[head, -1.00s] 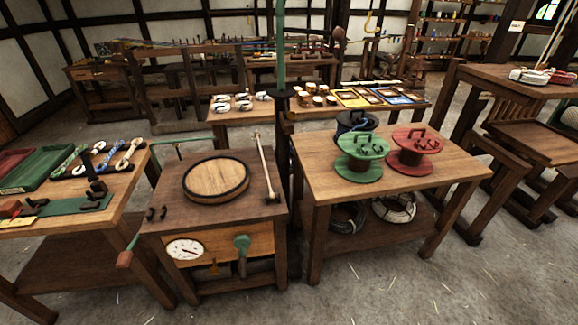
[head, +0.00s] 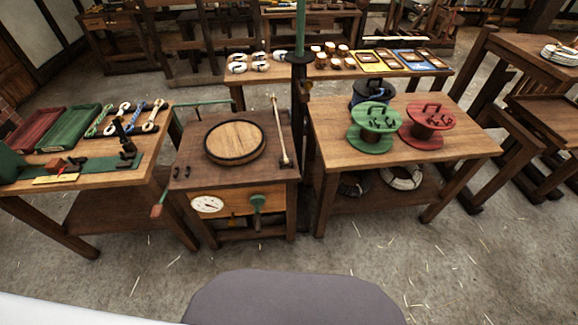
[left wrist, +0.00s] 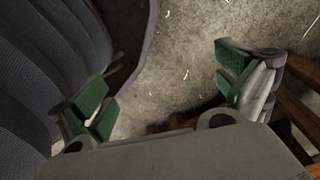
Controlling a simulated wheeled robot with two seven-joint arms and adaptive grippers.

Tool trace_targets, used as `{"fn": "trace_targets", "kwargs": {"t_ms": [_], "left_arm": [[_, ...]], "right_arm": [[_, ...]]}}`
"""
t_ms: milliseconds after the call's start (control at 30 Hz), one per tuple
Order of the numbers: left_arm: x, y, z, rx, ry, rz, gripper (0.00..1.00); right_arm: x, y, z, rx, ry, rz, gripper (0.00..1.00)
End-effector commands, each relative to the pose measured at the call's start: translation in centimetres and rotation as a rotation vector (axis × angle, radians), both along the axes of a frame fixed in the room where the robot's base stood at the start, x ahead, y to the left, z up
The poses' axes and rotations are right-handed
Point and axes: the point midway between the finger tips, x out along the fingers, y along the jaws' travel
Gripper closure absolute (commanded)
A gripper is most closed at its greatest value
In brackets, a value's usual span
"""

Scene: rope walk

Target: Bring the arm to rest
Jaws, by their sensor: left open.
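My left gripper (left wrist: 165,85) shows in the left wrist view, with its two green-padded fingers spread wide apart. Nothing is between them; bare concrete floor shows through the gap. Dark ribbed parts of my own body fill the left of that view, close to the left finger. Neither gripper shows in the head view. My right gripper is in no view.
The head view shows a bench with a round wooden lid (head: 235,142) and a gauge (head: 207,204). A table (head: 452,147) with green (head: 374,127) and red spools (head: 427,121) stands right. A table with trays (head: 73,133) stands left. The floor (head: 370,245) in front is clear.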

Motion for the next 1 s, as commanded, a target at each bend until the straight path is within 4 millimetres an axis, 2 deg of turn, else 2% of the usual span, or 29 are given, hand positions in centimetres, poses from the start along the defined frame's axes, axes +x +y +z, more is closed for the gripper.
{"fn": "trace_targets", "kwargs": {"t_ms": [1000], "left_arm": [[-10.8,3.5,3.2,0.024,0.024,-0.004,0.0]], "right_arm": [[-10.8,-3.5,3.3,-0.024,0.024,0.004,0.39]]}}
